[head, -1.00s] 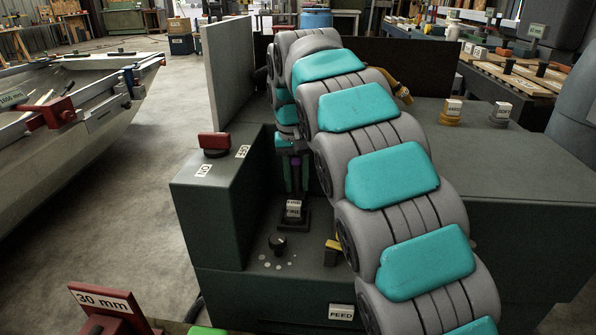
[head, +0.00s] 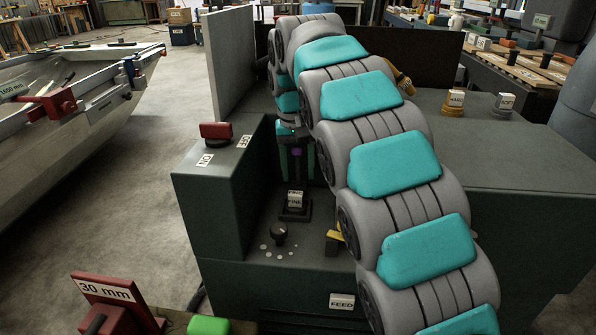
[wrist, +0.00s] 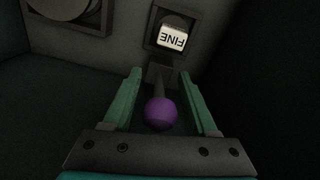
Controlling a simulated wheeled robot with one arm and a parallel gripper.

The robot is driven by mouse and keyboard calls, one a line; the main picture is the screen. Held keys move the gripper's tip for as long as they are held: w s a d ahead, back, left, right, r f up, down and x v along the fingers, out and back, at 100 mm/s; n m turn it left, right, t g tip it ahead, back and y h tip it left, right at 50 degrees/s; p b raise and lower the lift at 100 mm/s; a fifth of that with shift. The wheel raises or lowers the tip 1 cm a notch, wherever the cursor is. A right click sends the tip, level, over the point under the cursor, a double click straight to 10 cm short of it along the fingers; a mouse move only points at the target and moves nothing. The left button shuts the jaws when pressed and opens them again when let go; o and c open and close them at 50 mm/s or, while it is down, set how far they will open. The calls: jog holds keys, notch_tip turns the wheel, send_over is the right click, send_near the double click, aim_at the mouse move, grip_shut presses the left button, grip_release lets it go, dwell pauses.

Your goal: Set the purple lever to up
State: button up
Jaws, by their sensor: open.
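The purple lever shows best in the wrist view, as a round purple knob (wrist: 160,112) on a short dark stem. The stem rises from a dark base below a FINE label (wrist: 172,38), which reads upside down there. My gripper (wrist: 160,74) is open, with one green finger on each side of the knob and stem. Gaps show on both sides, so it is around the lever without visible grip. In the head view only a small purple patch (head: 297,152) shows between the fingers of my gripper (head: 296,166). Whether the lever is up or down is unclear.
A red knob (head: 215,131) stands on the raised block at left. A black knob (head: 280,235) and a yellow part (head: 334,242) are at the front, above a FEED label (head: 342,301). A grey upright panel (head: 230,60) stands behind. My arm hides the middle of the machine.

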aim_at(297, 154)
jog(key=shift+a+r, duration=0.1)
jog(key=shift+r, duration=1.85)
jog(key=r+p, duration=0.2)
jog(key=r, duration=0.1)
jog(key=shift+s+r+p, duration=0.2)
jog(key=shift+p, duration=0.1)
jog(key=shift+c, duration=0.3)
